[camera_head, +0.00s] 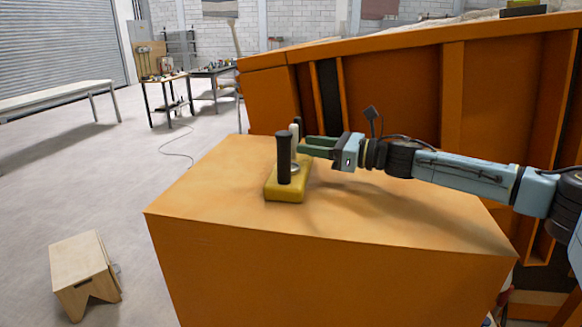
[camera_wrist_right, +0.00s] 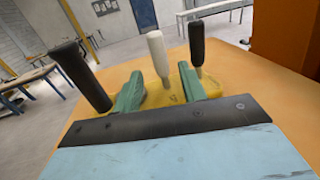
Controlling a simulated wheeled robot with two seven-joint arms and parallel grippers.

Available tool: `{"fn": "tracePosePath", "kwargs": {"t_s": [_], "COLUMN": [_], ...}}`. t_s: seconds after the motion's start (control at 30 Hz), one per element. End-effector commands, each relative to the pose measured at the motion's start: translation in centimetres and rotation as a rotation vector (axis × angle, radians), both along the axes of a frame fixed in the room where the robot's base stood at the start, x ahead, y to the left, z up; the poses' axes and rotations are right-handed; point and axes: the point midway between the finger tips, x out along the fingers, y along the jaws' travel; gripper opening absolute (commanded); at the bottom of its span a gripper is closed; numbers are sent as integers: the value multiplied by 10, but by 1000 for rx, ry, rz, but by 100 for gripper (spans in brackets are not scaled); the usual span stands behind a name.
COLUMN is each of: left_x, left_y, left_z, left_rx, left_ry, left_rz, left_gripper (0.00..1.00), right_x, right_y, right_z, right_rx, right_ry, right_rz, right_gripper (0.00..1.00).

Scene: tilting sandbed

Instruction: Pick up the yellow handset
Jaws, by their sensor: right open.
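The yellow handset (camera_head: 287,187) stands on the orange block's top, left of my right gripper (camera_head: 312,147). It carries a black upright handle (camera_head: 284,160) at the near side and a pale handle (camera_head: 294,132) behind. In the right wrist view the yellow base (camera_wrist_right: 180,92) shows beyond and between the green fingers of the right gripper (camera_wrist_right: 162,84). There a black handle (camera_wrist_right: 80,75) is at left, the white handle (camera_wrist_right: 157,55) in the middle and another black handle (camera_wrist_right: 196,45) at right. The right gripper is open, its fingers apart with nothing clearly held. My left gripper is out of view.
The orange block (camera_head: 320,265) has free top surface around the handset. A large orange sandbed wall (camera_head: 395,95) rises behind it. A wooden stool (camera_head: 82,272) stands on the floor at left. Workbenches (camera_head: 215,72) and a long bench (camera_head: 55,97) are farther back.

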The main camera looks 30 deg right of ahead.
Motion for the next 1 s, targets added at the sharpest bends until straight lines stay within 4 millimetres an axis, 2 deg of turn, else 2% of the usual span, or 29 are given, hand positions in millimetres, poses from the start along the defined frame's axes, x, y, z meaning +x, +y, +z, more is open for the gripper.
{"fn": "tracePosePath", "kwargs": {"t_s": [0.1, 0.3, 0.6, 0.9, 1.0], "left_x": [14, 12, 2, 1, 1], "left_y": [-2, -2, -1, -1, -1], "left_z": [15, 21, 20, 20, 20], "left_rx": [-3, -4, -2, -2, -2], "left_ry": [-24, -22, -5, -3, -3], "left_rz": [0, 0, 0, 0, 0], "left_gripper": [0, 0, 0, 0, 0], "right_x": [14, 32, 35, 35, 35], "right_y": [14, 29, 31, 31, 31], "right_z": [12, 12, 10, 10, 10], "right_rx": [1, 1, -1, 0, 0], "right_ry": [-3, -1, -2, -1, -1], "right_rz": [5, 3, 2, 2, 2], "right_gripper": [41, 41, 40, 1, 0]}}
